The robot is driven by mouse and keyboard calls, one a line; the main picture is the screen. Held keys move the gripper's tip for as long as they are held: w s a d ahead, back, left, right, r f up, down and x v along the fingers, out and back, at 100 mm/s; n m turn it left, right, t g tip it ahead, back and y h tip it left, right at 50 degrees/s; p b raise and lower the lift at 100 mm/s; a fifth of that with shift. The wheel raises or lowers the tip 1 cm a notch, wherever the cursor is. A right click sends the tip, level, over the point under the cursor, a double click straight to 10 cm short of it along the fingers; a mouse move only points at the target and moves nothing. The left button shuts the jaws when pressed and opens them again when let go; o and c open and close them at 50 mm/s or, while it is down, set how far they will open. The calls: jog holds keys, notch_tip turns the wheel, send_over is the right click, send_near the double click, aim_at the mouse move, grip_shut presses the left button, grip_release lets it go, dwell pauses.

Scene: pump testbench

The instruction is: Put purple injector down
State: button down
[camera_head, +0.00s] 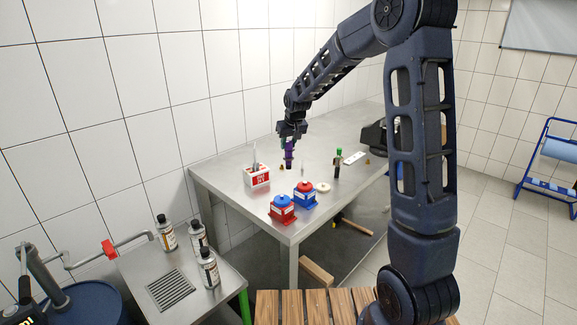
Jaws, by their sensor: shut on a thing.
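The purple injector (289,158) is upright in my gripper (290,142), over the left middle part of the steel table (222,190). My gripper points down and is shut on the injector's upper part. The injector's lower end is close to the table top; I cannot tell whether it touches. My gripper's fingers are small and dark here, and they hide the top of the injector.
A white-and-red box (257,178) stands front left of the injector. A red pot with blue lid (283,209) and a blue pot with red lid (304,195) stand near the front edge. A dark green-topped injector (338,163) stands right. Bare table lies behind.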

aim_at(288, 164)
jog(key=shift+f, duration=4.7)
jog(key=shift+f, duration=0.15)
jog(key=c, duration=1.1)
grip_release()
jog(key=shift+o, duration=0.2)
